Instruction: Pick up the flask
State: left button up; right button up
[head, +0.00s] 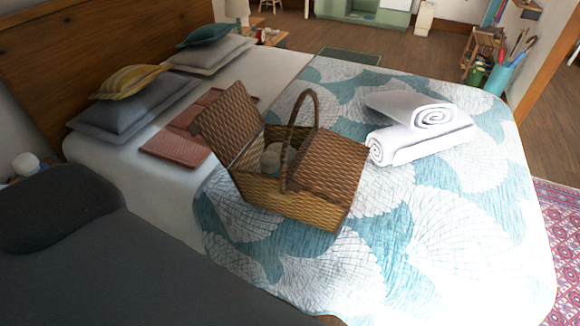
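An open wicker picnic basket (290,200) stands on the bed, with one lid raised at the left and the other lying flat at the right. A pale, rounded object (271,158) shows inside, partly hidden by the handle and the basket wall. It may be the flask, but too little of it shows to tell. No other flask is clearly visible. Neither of my grippers is in view.
The bed (440,250) has a teal and white patterned cover. Rolled white towels (420,142) lie right of the basket, and a reddish folded cloth (175,147) lies left. Pillows (125,110) rest by the headboard. An unidentified dark grey form fills the lower left.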

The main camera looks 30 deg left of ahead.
aim_at(269, 165)
jog(key=i+j+z, duration=0.15)
jog(key=j, duration=0.3)
jog(key=j+z, duration=0.15)
jog(key=j, duration=0.7)
jog(key=i+j, duration=0.1)
jog(key=j, duration=0.35)
jog(key=u, duration=0.1)
jog(key=z, duration=0.15)
